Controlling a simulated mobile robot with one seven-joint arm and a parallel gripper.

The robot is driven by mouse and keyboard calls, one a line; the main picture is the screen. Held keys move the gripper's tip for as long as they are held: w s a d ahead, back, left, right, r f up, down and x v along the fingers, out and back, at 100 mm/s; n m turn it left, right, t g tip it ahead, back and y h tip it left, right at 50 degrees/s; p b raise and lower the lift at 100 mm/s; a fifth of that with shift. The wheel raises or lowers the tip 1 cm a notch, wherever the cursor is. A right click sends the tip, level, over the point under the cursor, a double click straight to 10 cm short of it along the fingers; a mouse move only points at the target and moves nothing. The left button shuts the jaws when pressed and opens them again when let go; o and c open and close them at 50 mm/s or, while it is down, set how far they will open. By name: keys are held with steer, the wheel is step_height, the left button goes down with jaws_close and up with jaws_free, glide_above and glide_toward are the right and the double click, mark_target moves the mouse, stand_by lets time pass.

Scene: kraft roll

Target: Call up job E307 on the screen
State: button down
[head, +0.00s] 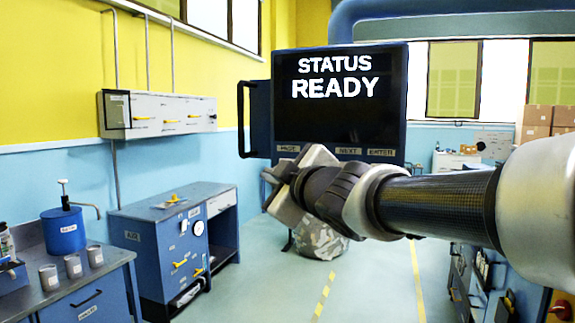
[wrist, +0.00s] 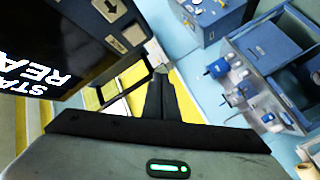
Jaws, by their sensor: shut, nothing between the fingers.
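The screen (head: 340,120) is a dark panel in the head view, showing STATUS READY in white letters. Along its lower edge are three pale labels, with PAGE (head: 289,148) at left and ENTER (head: 381,152) at right. My gripper (head: 270,176) is shut and empty, just below the screen's lower left corner in the picture. My arm hides the area below the labels. In the wrist view the screen (wrist: 60,40) fills the upper left, with a down-arrow key (wrist: 109,9) on its edge. The shut fingers (wrist: 160,72) appear apart from that key.
A side handle (head: 243,120) sticks out left of the screen. A blue cabinet (head: 150,250) stands at left, with a bench (head: 85,270) holding a blue pot and cups nearer. Cardboard boxes (head: 550,118) are stacked at far right. Open floor (head: 265,285) lies between.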

steer(key=w+d+p, duration=0.2)
steer(key=w+p, duration=0.1)
steer(key=w, duration=0.3)
steer(key=shift+w+d, duration=0.25)
steer(key=shift+w, duration=0.1)
steer(key=shift+w, duration=0.1)
stand_by(1.7)
steer(key=shift+w+d, duration=0.15)
steer(key=shift+w, duration=0.15)
steer(key=shift+w+d+p, duration=0.15)
steer(key=shift+w+p, duration=0.25)
steer(key=shift+p, duration=0.15)
stand_by(0.5)
steer(key=shift+s, duration=0.1)
stand_by(0.3)
steer(key=shift+s+a+b, duration=0.3)
steer(key=shift+s+b, duration=0.15)
steer(key=shift+s, duration=0.25)
